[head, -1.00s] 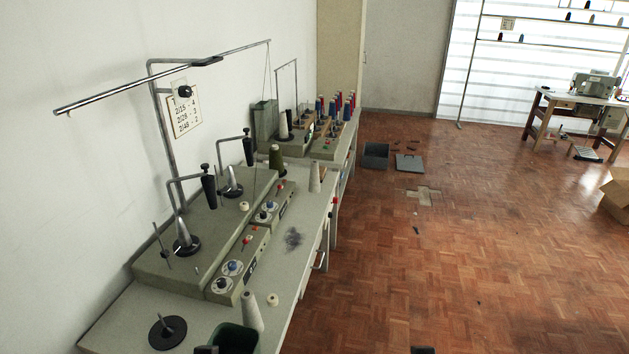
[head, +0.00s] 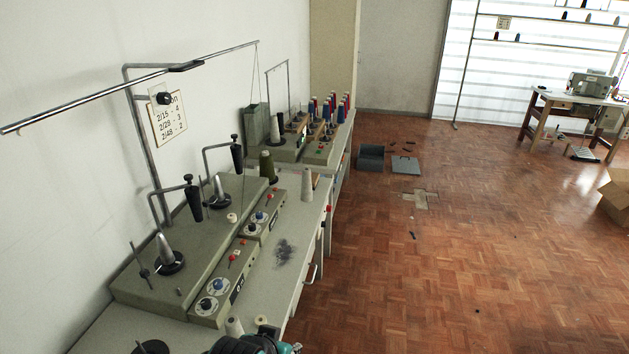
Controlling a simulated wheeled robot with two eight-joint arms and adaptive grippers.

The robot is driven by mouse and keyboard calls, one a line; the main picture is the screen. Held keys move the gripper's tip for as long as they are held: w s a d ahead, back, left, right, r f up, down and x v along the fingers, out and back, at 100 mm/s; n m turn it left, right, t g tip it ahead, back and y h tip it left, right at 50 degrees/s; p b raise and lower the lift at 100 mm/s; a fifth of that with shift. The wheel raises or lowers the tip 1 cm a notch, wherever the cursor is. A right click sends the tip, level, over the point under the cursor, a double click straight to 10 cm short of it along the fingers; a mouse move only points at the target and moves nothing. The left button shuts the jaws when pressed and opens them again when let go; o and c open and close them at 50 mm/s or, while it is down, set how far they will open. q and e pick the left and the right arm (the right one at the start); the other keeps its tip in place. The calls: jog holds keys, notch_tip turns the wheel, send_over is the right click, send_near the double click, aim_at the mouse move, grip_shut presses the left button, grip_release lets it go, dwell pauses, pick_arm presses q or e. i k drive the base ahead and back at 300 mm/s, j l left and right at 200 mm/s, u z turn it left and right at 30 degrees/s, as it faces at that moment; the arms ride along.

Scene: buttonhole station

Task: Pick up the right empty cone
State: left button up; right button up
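A pale empty cone (head: 307,185) stands upright on the worktable, right of the second winding unit; it is the farther right of the two bare pale cones on the near table. The other pale cone (head: 234,326) stands near the bottom edge, partly hidden at its foot. A teal and black part, which looks like one of my arms, shows at the bottom edge just below that nearer cone. No gripper fingertips show, and I cannot tell whether anything is held.
The grey worktable (head: 282,292) bears winding units, an olive thread cone (head: 267,167), a small pale roll (head: 262,320) and a tangle of dark thread (head: 285,252). A metal arm (head: 130,88) spans above. The parquet floor on the right is mostly free.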

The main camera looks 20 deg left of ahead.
aim_at(307, 195)
jog(key=i, duration=2.3)
jog(key=i+u, duration=0.3)
jog(key=u, duration=0.15)
jog(key=i+l+u, duration=0.2)
jog(key=u, duration=0.25)
jog(key=i+l+u, duration=0.3)
jog(key=u, duration=0.2)
jog(key=i, duration=0.1)
